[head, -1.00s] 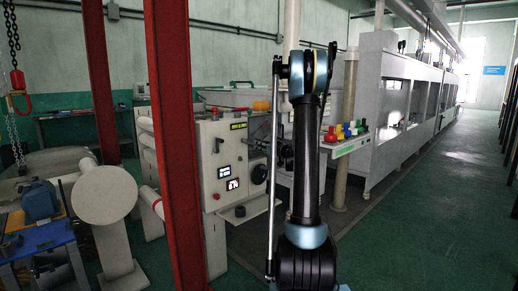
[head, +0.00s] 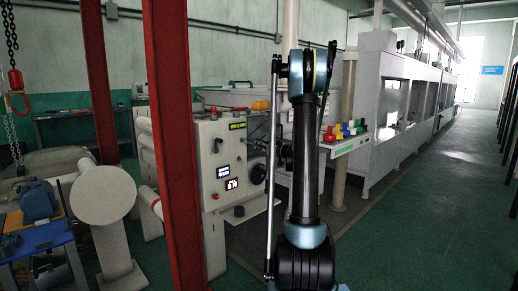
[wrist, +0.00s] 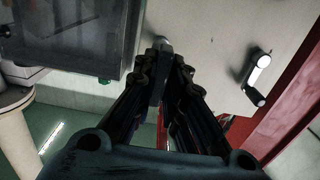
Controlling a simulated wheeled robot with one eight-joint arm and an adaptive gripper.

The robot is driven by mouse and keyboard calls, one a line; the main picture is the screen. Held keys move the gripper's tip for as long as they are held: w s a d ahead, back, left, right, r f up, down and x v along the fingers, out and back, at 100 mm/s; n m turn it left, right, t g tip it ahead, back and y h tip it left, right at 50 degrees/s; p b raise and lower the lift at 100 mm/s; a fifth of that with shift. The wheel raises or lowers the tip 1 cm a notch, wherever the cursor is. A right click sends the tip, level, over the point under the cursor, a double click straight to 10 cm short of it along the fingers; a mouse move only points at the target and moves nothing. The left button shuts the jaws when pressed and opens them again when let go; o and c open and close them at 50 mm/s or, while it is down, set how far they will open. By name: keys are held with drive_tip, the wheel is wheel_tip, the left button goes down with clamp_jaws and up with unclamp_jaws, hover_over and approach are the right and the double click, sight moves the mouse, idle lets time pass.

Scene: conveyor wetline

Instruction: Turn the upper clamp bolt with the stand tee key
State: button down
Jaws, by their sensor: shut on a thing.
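My gripper (wrist: 166,72) shows in the wrist view, its two dark fingers closed around a narrow grey piece (wrist: 158,90). This looks like part of the tee key, but most of it is hidden between the fingers. A small rounded grey end (wrist: 162,45) shows just beyond the fingertips, against a pale panel (wrist: 205,35). I cannot tell whether it is the key's end or the upper clamp bolt. In the head view the gripper is mostly hidden behind my arm, close to the pale control cabinet (head: 211,150).
A dark grey box (wrist: 75,35) fills the upper left of the wrist view. A crank handle (wrist: 258,75) stands out from the panel at right, beside a red post (wrist: 285,115). In the head view, red posts (head: 170,120) stand left of the cabinet. Green floor (head: 430,220) is clear at right.

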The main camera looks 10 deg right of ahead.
drive_tip(key=shift+s+d, duration=0.1)
drive_tip(key=v, duration=1.5)
drive_tip(key=shift+s+d, duration=0.25)
drive_tip(key=shift+d, duration=0.05)
idle(0.4)
drive_tip(key=shift+w+f, duration=0.1)
drive_tip(key=shift+f, duration=0.05)
idle(0.4)
